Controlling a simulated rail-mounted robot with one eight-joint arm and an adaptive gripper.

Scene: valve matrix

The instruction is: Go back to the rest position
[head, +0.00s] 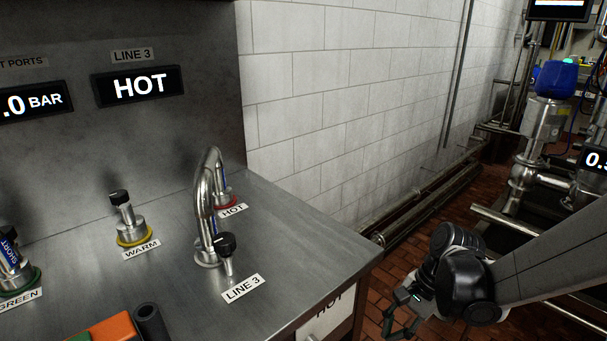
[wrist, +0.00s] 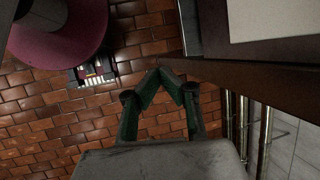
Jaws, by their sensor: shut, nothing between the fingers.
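My gripper (head: 402,318) hangs off the right side of the steel bench, over the brick floor, at the lower right of the head view. In the wrist view its green fingers (wrist: 160,74) are shut with their tips close together and nothing between them. A bent metal pipe (head: 202,185) on the bench arches between the LINE 3 port (head: 225,258) in front and the red-ringed HOT port (head: 226,199) behind. My gripper is apart from the pipe and ports.
The bench (head: 300,235) has its right edge near my gripper. The WARM port (head: 131,232) has a yellow ring and no pipe. The LINE 3 display (head: 140,86) reads HOT. Orange and black items (head: 115,329) lie at the front edge. Floor pipes (head: 430,210) run along the tiled wall.

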